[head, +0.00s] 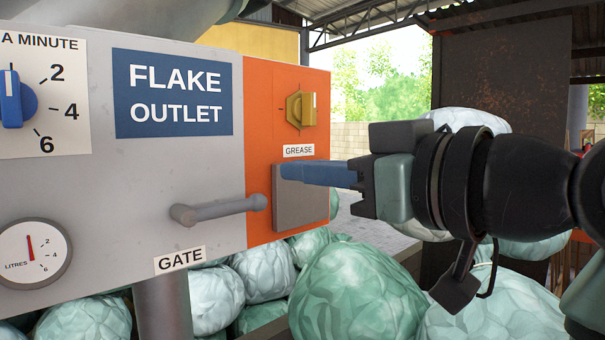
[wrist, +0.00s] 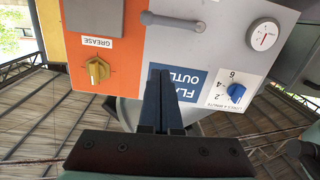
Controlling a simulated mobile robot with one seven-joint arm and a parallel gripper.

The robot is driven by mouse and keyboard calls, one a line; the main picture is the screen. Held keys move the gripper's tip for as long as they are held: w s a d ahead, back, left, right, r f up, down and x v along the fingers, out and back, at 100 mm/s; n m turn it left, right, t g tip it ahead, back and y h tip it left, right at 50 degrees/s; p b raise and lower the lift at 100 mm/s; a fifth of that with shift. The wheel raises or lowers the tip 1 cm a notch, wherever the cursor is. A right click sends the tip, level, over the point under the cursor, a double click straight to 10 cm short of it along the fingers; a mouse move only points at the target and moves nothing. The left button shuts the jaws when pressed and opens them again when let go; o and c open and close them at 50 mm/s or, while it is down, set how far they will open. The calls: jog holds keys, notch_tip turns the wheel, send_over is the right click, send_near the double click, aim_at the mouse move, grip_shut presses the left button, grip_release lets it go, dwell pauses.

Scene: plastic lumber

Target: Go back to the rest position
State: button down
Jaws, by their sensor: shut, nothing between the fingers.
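My gripper (head: 284,171) is shut and empty. In the head view its blue fingers point left, and their tips overlap the orange strip of the machine panel (head: 205,185) near the grey square plate (head: 298,205). In the wrist view the closed fingers (wrist: 160,72) point at the panel, beside the blue FLAKE OUTLET sign (wrist: 188,86). I cannot tell how far the tips are from the panel.
The panel carries a yellow GREASE knob (head: 300,110), a grey GATE handle (head: 215,209), a blue dial knob (head: 14,100) and a litres gauge (head: 33,253). Several pale green wrapped bales (head: 355,295) lie below and behind. A rusty brown sheet (head: 500,75) stands behind my arm.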

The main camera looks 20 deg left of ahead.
jog(key=w+d+f+m+t+h+b, duration=0.2)
jog(key=w+d+m+t+h, duration=0.4)
jog(key=t, duration=0.5)
jog(key=s+d+r+m+t+h+b, duration=0.2)
jog(key=s+d+m+t+h, duration=0.6)
jog(key=s, duration=0.5)
jog(key=shift+d+r+t+h, duration=0.25)
jog(key=shift+d+t+h, duration=0.4)
jog(key=shift+h, duration=0.35)
jog(key=shift+a, duration=0.1)
